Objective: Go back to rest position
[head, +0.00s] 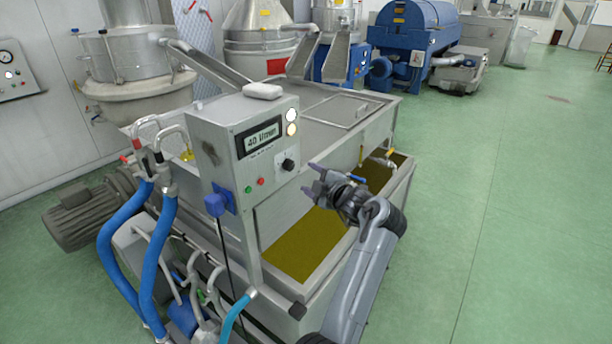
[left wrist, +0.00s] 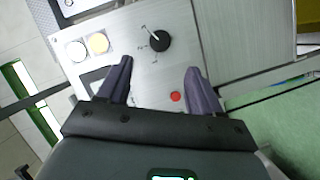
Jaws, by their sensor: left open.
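My left gripper (head: 314,182) is open and holds nothing. Its fingers point toward the grey control box (head: 226,150), just right of the box's front panel and above the trough of olive-coloured liquid (head: 305,243). In the left wrist view the two dark fingers (left wrist: 160,82) are spread apart in front of the panel. The black rotary knob (left wrist: 154,41) and a red button (left wrist: 176,97) show between them. A gap to the panel seems to remain, but its size is hard to judge. My right gripper is not in view.
The steel tank (head: 330,115) stands behind the trough, with a tap (head: 384,162) at its right end. Blue hoses (head: 158,250) and a motor (head: 85,222) crowd the left. A blue machine (head: 410,40) stands farther back. Green floor (head: 500,210) is clear on the right.

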